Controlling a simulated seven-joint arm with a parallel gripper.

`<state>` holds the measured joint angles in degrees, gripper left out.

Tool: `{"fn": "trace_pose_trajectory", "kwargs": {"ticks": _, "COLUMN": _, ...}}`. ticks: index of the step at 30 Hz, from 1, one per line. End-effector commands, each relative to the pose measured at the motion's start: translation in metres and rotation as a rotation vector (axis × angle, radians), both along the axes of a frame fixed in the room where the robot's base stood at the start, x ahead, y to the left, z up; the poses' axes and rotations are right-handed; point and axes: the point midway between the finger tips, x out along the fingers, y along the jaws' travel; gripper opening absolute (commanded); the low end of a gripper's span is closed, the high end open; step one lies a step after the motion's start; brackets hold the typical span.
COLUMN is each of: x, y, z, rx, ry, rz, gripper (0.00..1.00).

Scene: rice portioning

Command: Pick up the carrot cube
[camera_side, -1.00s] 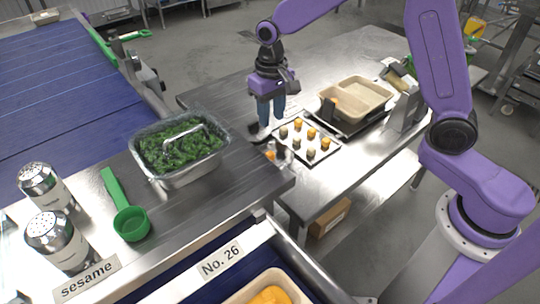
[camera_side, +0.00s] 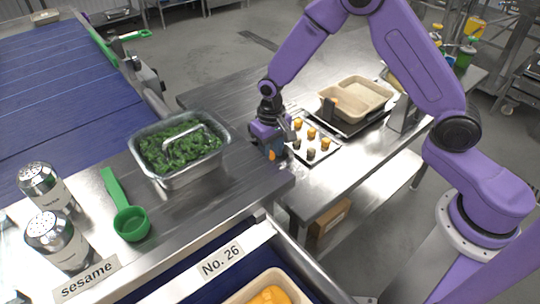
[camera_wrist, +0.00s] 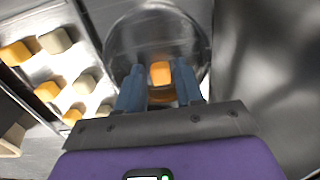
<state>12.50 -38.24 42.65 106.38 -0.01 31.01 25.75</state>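The orange carrot cube (camera_wrist: 160,73) shows between my fingertips in the wrist view, over a round shiny metal dish (camera_wrist: 125,40). In the side view, a bit of orange (camera_side: 271,155) shows low at the fingers. My gripper (camera_wrist: 159,75) points down with its two blue fingers apart, one on each side of the cube. A narrow gap shows between the cube and each finger. A second orange patch lies just below the cube in the wrist view; I cannot tell if it is a reflection or another piece. In the side view my gripper (camera_side: 271,150) hides most of the dish.
A tray (camera_side: 327,154) of orange and beige cubes lies right beside my gripper. A beige two-part container (camera_side: 376,88) stands behind it on a dark stand. A metal pan of greens (camera_side: 190,176) stands to the left. A grey surface fills the wrist view's right side.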

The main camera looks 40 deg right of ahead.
Motion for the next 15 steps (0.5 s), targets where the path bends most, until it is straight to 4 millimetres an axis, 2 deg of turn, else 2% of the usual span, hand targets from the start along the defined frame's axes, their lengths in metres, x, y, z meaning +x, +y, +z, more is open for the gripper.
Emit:
{"fn": "trace_pose_trajectory", "kwargs": {"ticks": 8, "x": 0.0002, "y": 0.0002, "z": -0.0030, "rx": 0.001, "ry": -0.001, "rz": 0.000, "gripper": 0.36}}
{"fn": "trace_pose_trajectory", "kwargs": {"ticks": 11, "x": 0.0001, "y": 0.0002, "z": -0.0029, "rx": 0.000, "ry": -0.001, "rz": 0.000, "gripper": 0.07}}
{"fn": "trace_pose_trajectory", "kwargs": {"ticks": 12, "x": 0.0001, "y": 0.0002, "z": -0.0029, "rx": 0.000, "ry": -0.001, "rz": 0.000, "gripper": 0.00}}
{"fn": "trace_pose_trajectory", "kwargs": {"ticks": 15, "x": 0.0001, "y": 0.0002, "z": -0.0028, "rx": 0.000, "ry": -0.001, "rz": 0.000, "gripper": 0.00}}
